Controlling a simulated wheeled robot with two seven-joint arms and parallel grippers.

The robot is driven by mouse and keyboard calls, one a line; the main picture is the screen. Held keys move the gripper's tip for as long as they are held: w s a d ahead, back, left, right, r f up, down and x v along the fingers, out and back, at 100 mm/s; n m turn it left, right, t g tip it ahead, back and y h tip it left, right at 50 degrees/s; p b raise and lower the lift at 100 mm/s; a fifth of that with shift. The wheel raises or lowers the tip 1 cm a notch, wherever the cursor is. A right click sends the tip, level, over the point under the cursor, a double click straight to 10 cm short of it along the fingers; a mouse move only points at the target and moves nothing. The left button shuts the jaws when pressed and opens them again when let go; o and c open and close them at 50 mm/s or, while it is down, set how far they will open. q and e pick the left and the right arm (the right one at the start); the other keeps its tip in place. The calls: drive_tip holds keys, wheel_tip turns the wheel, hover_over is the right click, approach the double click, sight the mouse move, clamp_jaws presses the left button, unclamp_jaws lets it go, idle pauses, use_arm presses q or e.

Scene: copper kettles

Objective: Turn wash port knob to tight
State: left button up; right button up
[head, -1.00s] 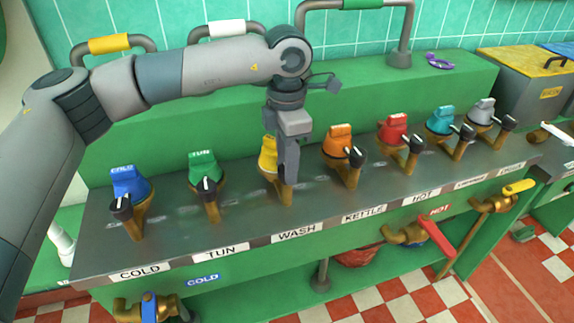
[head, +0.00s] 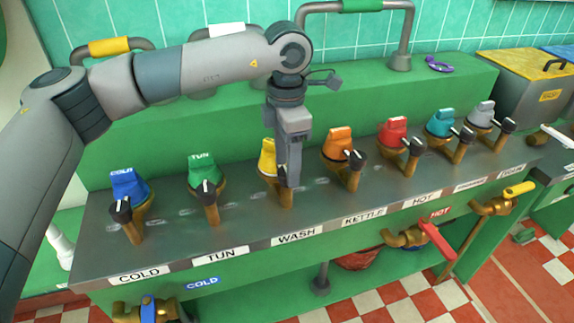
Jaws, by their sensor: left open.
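The wash port (head: 267,158) is the yellow-topped brass fitting behind the WASH label (head: 297,237) on the grey counter. Its black knob is mostly hidden behind my left gripper (head: 291,184). My left arm comes in from the left, and the gripper points down right at the front of the wash port. The fingers overlap in this view, so their gap does not show. I cannot tell whether they touch the knob. My right gripper is not in view.
Similar ports stand close on both sides: green TUN (head: 204,168) on the left and orange KETTLE (head: 338,145) on the right. Blue COLD (head: 128,186) and red HOT (head: 393,131) stand further out. A red-handled tap (head: 437,240) hangs below the counter edge.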

use_arm(q)
wheel_tip(320, 180, up, 16)
drive_tip(key=shift+r+b, duration=0.2)
drive_tip(key=shift+b, duration=0.2)
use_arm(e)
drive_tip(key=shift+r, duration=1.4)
use_arm(q)
drive_tip(key=shift+r, duration=0.1)
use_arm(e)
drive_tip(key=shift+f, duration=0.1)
use_arm(q)
wheel_tip(320, 180, up, 9)
drive_tip(key=p, duration=0.9)
drive_tip(key=shift+r+p, duration=0.2)
drive_tip(key=shift+p, duration=0.1)
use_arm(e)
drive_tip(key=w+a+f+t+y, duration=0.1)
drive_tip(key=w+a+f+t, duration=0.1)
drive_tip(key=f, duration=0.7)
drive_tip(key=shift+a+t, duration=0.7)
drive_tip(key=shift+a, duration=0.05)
use_arm(q)
drive_tip(key=shift+r, duration=0.2)
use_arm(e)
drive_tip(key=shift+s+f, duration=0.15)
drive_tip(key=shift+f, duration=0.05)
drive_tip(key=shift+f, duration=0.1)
